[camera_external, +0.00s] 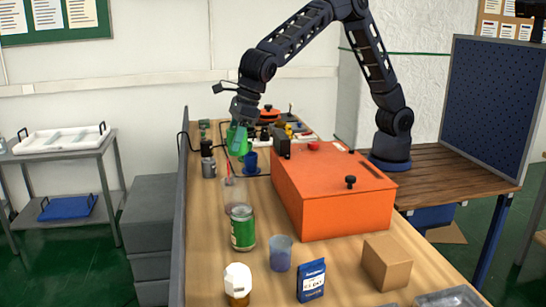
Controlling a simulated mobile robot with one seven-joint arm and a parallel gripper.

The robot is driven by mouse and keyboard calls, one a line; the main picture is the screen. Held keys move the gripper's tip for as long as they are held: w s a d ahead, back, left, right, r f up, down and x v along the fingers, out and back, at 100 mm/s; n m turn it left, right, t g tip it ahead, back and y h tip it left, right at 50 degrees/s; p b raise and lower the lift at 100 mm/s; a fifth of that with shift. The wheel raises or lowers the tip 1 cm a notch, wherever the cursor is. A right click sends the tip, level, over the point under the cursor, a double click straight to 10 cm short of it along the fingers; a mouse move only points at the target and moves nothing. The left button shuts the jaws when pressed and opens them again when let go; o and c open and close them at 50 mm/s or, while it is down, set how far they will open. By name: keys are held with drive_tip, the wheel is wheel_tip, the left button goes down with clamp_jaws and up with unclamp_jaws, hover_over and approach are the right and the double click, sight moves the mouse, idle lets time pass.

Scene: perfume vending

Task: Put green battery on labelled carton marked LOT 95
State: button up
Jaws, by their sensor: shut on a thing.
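My gripper (240,122) is over the far left part of the long wooden table, pointing down. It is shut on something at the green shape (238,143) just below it. This shape is too small and blurred to tell whether it is the green battery or a bottle standing there. A plain brown carton (388,263) sits at the near right of the table. No LOT 95 marking can be read on the faces that show. No other carton with a readable label can be made out.
A large orange box (340,205) with a black knob fills the table's middle right. A green can (242,228), a blue cup (280,253), a white-capped jar (237,284) and a blue packet (311,281) stand in front. A grey panel (181,220) borders the left edge. The far end is cluttered.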

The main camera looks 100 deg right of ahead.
drive_tip(key=s+a+r+n+y, duration=0.1)
drive_tip(key=s+a+n, duration=0.1)
drive_tip(key=s+a, duration=0.55)
drive_tip(key=s+a+r+n, duration=0.2)
drive_tip(key=s+a, duration=0.3)
drive_tip(key=a, duration=0.6)
wheel_tip(320, 180, up, 2)
drive_tip(key=n+g+y, duration=0.1)
drive_tip(key=n+y, duration=0.1)
drive_tip(key=n, duration=0.3)
hover_over(386, 255)
drive_tip(key=s+d, duration=0.1)
drive_tip(key=f, duration=1.9)
drive_tip(key=shift+s+d+f, duration=0.1)
drive_tip(key=shift+d, duration=0.1)
drive_tip(key=shift+f, duration=0.15)
drive_tip(key=o, duration=1.2)
drive_tip(key=v, duration=1.2)
drive_tip(key=shift+w+r, duration=0.2)
drive_tip(key=shift+w, duration=0.05)
